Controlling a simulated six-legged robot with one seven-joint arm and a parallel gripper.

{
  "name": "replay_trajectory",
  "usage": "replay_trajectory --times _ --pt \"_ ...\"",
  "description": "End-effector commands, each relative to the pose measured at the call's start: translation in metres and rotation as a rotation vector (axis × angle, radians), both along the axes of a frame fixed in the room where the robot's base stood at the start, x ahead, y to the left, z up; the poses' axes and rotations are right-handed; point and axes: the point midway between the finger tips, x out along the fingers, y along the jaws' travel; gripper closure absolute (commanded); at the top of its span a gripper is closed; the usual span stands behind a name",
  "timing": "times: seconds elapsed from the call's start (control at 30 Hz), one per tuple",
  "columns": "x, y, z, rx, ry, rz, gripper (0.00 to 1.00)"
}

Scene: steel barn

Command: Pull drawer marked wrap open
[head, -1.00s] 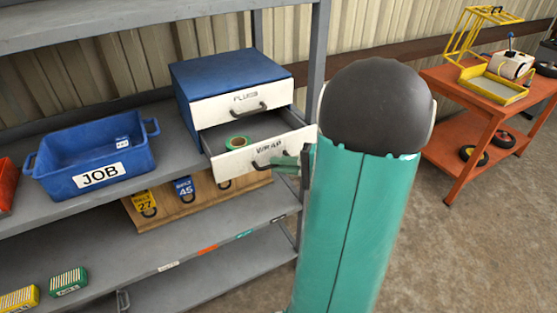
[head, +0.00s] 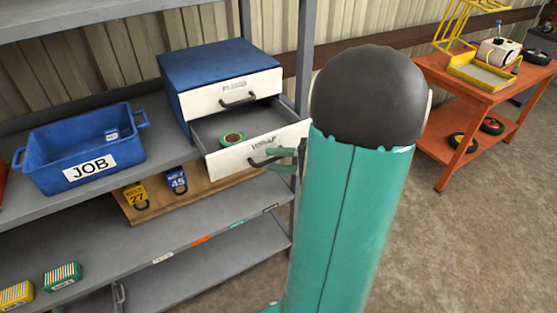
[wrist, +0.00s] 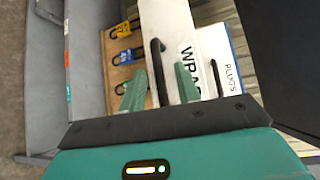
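The drawer marked WRAP (head: 228,162) is the lower drawer of a blue cabinet (head: 215,66) and stands well out from it. A green-rimmed roll (head: 233,137) lies inside. The drawer's dark bar handle (wrist: 158,72) shows in the wrist view between the two green fingers of my gripper (wrist: 160,88), with a gap on each side. My gripper is open around the handle and also shows at the drawer front in the head view (head: 284,160). My arm hides the area just right of the drawer.
The PLUGS drawer (head: 222,97) above is shut. A blue JOB bin (head: 118,160) stands left on the shelf.

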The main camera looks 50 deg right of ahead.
Motion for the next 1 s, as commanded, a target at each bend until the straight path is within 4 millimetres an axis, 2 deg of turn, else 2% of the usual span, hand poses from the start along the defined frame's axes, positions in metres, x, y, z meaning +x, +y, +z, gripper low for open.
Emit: replay_trajectory --times 0.23,0.37,0.47,0.8,1.0 --pt "-0.002 0.0 0.0 0.0 0.0 0.002 0.67" --pt "-0.01 -0.005 0.001 0.0 0.0 0.0 0.67" --pt "-0.024 -0.013 0.003 0.0 0.001 -0.001 0.67" --pt "-0.089 -0.049 0.013 0.0 0.001 -0.001 0.67" --pt "-0.114 -0.063 0.018 -0.001 0.0 0.0 0.67"
